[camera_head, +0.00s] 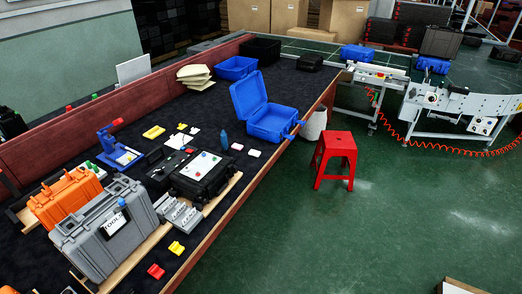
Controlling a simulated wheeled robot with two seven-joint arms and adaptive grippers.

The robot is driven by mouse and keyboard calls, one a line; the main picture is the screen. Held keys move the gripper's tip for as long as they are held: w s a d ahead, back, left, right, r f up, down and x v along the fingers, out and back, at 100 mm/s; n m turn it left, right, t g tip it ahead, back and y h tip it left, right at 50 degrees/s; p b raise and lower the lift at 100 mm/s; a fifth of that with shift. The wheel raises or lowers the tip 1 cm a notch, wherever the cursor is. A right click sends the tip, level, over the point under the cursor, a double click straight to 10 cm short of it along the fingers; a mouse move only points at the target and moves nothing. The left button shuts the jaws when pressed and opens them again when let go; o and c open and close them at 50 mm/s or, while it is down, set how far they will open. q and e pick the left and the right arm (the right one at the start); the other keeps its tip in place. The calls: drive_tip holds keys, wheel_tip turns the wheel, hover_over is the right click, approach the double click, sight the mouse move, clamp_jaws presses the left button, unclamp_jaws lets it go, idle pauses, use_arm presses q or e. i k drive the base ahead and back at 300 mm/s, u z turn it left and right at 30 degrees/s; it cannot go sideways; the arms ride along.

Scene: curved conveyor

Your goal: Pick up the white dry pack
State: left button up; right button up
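Small flat white packets lie on the dark bench top. One white packet (253,153) lies in front of the open blue case (270,122), and another pale packet (237,146) lies just left of it. A larger white piece (179,140) lies behind the black case. A stack of cream-white packs (195,73) sits farther back near the red wall. I cannot tell which of these is the dry pack. Neither of my grippers is in view.
A grey toolbox (105,232), an orange case (65,200) and a black case (203,176) crowd the near left bench. A blue bin (236,68) stands at the back. A red stool (335,158) stands on the open green floor beside the bench.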

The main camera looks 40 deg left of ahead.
sight(253, 152)
drive_tip(key=u, duration=1.45)
